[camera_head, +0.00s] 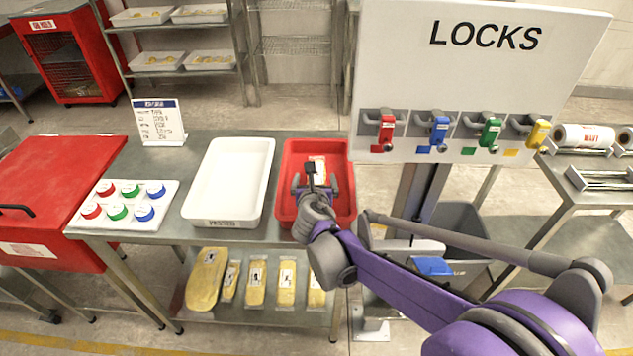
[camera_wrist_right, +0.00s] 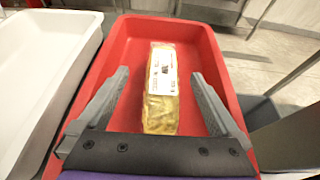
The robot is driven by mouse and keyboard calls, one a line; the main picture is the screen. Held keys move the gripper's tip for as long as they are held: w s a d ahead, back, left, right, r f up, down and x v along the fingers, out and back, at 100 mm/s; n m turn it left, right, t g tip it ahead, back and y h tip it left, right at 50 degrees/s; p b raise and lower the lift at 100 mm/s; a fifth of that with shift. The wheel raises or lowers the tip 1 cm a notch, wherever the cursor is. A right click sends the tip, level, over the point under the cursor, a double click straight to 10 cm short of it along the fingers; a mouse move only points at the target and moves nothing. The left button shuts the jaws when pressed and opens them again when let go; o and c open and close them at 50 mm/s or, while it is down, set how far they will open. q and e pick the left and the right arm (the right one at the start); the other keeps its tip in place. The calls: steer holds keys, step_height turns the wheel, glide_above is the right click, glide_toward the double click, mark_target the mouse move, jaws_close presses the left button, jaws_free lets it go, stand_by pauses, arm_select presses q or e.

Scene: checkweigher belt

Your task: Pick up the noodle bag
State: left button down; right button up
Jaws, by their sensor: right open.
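The noodle bag (camera_wrist_right: 161,88) is a clear, yellow bag with a white label. It lies lengthwise in the red tray (camera_wrist_right: 205,38) in the right wrist view. In the head view a small part of the bag (camera_head: 318,163) shows behind my right gripper. My right gripper (camera_head: 316,188) is over the red tray. In the right wrist view the gripper (camera_wrist_right: 162,90) is open, with one finger on each side of the bag and gaps between fingers and bag. The near end of the bag reaches close to the gripper's palm. My left gripper is not in view.
A white tray (camera_head: 231,175) stands left of the red tray on the steel table. Further left are a board of colored caps (camera_head: 124,206) and a sign (camera_head: 160,122). Several yellow bags (camera_head: 255,284) lie on the lower shelf. A lock board (camera_head: 480,75) stands at the right.

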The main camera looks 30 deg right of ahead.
steer(key=x, duration=0.4)
steer(key=shift+d+f, duration=0.15)
steer(key=shift+d, duration=0.1)
jaws_close()
